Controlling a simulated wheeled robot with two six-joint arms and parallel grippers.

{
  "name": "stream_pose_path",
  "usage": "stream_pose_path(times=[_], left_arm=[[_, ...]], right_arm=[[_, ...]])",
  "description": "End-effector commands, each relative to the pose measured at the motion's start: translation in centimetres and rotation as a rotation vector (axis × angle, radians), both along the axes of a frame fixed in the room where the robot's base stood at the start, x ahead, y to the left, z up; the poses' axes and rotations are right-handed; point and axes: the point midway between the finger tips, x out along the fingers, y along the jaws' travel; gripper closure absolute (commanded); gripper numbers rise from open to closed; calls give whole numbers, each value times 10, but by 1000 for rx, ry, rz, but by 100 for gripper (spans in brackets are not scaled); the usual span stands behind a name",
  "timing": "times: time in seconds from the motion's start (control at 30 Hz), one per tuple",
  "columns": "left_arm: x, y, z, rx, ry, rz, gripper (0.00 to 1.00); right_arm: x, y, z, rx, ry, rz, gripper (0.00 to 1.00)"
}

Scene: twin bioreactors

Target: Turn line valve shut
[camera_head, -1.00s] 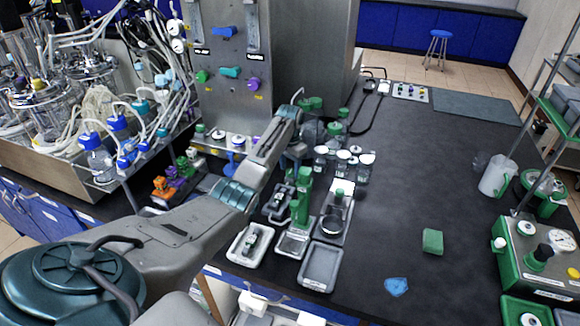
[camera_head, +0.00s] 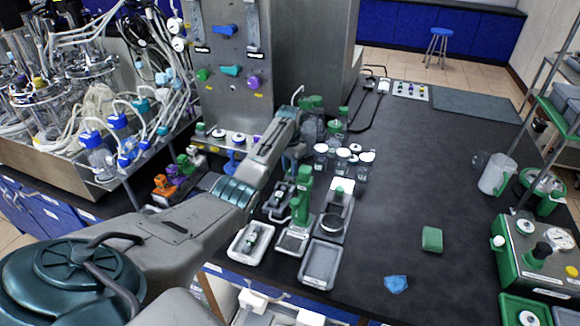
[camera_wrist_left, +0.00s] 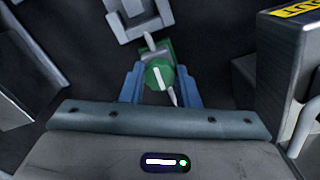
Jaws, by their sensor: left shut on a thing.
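In the left wrist view, a green valve knob (camera_wrist_left: 158,75) with a white pointer stripe sits between the blue fingers of my left gripper (camera_wrist_left: 160,88). The gripper is shut on the knob, one finger on each side. The stripe runs nearly up and down in that view, tilted slightly. A grey bracket-like part (camera_wrist_left: 138,18) lies just beyond the knob. In the head view, my left arm reaches over the bench to the area beside the steel cabinet (camera_head: 235,110); its wrist hides most of the valve there. My right gripper is not in view.
Several white-capped bottles (camera_head: 354,158) stand right of my wrist. Green-and-grey devices and a grey tray (camera_head: 320,264) lie nearer. A green block (camera_head: 432,239) and blue piece (camera_head: 396,284) lie on the otherwise open bench. Tubed glass vessels (camera_head: 45,100) crowd the left.

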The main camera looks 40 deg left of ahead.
Motion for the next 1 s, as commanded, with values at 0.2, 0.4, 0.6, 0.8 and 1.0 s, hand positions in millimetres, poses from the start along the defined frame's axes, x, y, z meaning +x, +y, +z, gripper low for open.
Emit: stream_pose_path(times=[0.2, 0.4, 0.6, 0.8, 1.0], left_arm=[[1, 1, 3, 0, 0, -136, 94], [1, 2, 3, 1, -1, -318, 94], [2, 2, 3, 0, -1, -508, 94], [3, 3, 3, 1, -2, -698, 94], [3, 4, 2, 1, -2, -887, 94]], right_arm=[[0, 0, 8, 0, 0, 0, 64], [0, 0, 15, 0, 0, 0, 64], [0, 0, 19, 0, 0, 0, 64], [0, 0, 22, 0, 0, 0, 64], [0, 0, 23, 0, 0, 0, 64]])
